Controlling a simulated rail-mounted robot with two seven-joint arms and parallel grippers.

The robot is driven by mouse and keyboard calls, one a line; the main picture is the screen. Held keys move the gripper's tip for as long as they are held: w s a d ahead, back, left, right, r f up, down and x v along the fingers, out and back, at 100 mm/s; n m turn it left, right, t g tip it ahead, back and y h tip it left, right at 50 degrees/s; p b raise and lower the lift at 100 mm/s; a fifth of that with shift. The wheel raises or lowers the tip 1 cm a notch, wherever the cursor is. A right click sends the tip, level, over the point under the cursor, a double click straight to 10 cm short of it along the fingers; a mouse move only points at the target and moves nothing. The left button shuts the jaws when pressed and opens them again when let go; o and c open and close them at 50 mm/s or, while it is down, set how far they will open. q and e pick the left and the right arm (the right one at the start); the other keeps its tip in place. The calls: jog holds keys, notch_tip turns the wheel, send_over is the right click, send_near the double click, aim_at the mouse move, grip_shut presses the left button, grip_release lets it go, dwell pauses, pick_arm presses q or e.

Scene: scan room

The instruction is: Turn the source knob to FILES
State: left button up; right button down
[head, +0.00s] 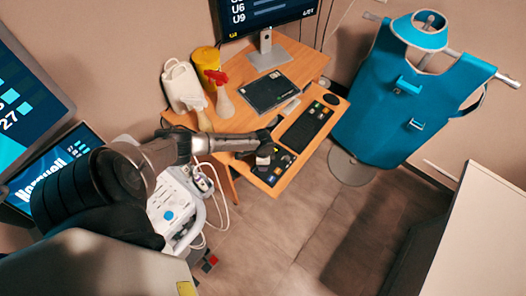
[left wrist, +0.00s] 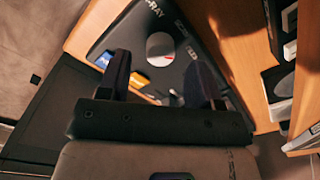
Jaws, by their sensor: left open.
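The source knob (left wrist: 160,46) is a round pale grey knob with a small red mark on its lower right edge. It sits on a dark control panel (left wrist: 212,62) with blue and orange patches and white lettering ending in "-RAY". I cannot read a FILES label. In the head view the panel (head: 270,178) lies on the desk's front shelf, partly hidden by my gripper. My left gripper (head: 264,152) is over it. In the left wrist view its open fingers (left wrist: 158,66) appear either side of the knob's near edge, empty; I cannot tell whether they touch it.
A blue apron (head: 400,90) hangs at right. A white cart (head: 172,212) stands below my left arm.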

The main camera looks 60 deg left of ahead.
pick_arm(q)
notch_tip(320, 180, up, 11)
jog(key=p, duration=0.1)
jog(key=shift+p, duration=0.35)
dwell(0.5)
